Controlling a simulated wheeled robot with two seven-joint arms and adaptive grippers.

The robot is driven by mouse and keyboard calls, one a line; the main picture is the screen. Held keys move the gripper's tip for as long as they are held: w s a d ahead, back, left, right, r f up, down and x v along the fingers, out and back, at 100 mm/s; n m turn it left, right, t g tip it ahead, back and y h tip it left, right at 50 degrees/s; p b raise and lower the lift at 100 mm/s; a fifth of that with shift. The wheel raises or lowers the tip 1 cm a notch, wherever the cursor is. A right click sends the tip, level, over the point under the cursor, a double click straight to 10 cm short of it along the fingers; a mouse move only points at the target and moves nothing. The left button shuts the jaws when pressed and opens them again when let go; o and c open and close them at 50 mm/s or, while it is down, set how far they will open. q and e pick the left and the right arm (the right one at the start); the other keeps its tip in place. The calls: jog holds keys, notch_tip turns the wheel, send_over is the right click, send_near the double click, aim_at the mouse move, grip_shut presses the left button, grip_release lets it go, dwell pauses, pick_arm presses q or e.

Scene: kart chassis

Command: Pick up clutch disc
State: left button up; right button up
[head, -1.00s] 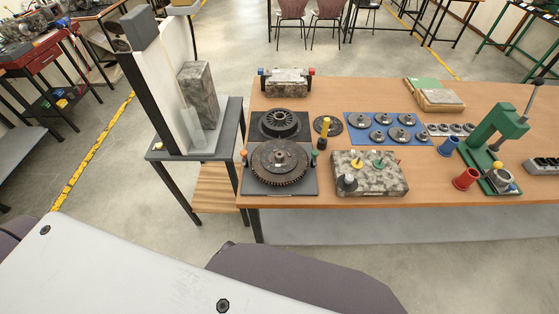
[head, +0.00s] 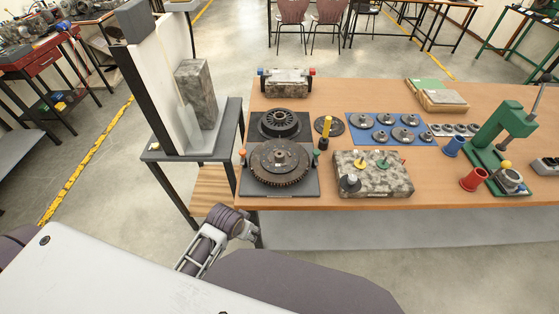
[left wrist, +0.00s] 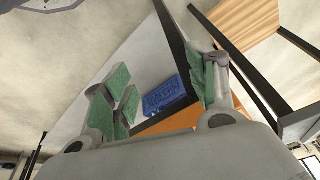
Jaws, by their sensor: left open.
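On the left end of the wooden table, a toothed dark disc (head: 279,163) lies on a front black plate. A ribbed round part (head: 279,124) lies on the plate behind it. A flat dark disc (head: 324,123) lies on the table to their right, partly behind a yellow-topped tool. I cannot tell for certain which is the clutch disc. My left gripper (head: 246,230) is below the table's front left corner, apart from all of these. The left wrist view shows its green-padded fingers (left wrist: 165,92) spread, with nothing between them. My right gripper is not in view.
A dark side stand (head: 168,150) with a tall panel and a grey block adjoins the table's left end. A mottled block (head: 385,182) with small pegs, a blue mat (head: 366,136) with several gears and a green press (head: 492,130) stand farther right. The floor in front is clear.

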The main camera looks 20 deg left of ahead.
pick_arm(q)
jog(key=w+d+r+m+t, duration=0.2)
jog(key=w+r+t, duration=0.4)
jog(key=r, duration=0.5)
jog(key=w+d+r+m+t+h+b, duration=0.1)
jog(key=w+d+r+m+t, duration=0.15)
jog(key=w+r, duration=0.65)
jog(key=w+d+r+m+t, duration=0.2)
jog(key=w+r+t, duration=0.35)
jog(key=r, duration=0.75)
jog(key=s+d+r+m+t+h, duration=0.2)
jog(key=d+r+m+h, duration=0.9)
jog(key=s+d+m+g+h, duration=0.5)
jog(key=d+m+g+h, duration=0.3)
jog(key=m+g, duration=0.45)
jog(key=w+a+f+m+g+y, duration=0.1)
jog(key=a+f+m+g+y, duration=0.25)
jog(key=f+m+y, duration=0.75)
jog(key=w+a+f+y, duration=0.2)
jog(key=a, duration=0.5)
jog(key=w+a+f+n+y, duration=0.1)
jog(key=w+a+f+y, duration=0.1)
jog(key=a, duration=0.4)
jog(key=w+a+f+y, duration=0.2)
jog(key=w+a+f, duration=0.1)
jog(key=a, duration=0.4)
jog(key=shift+w+a+f+y, duration=0.2)
jog(key=shift+a+f+y, duration=0.15)
jog(key=shift+y, duration=0.05)
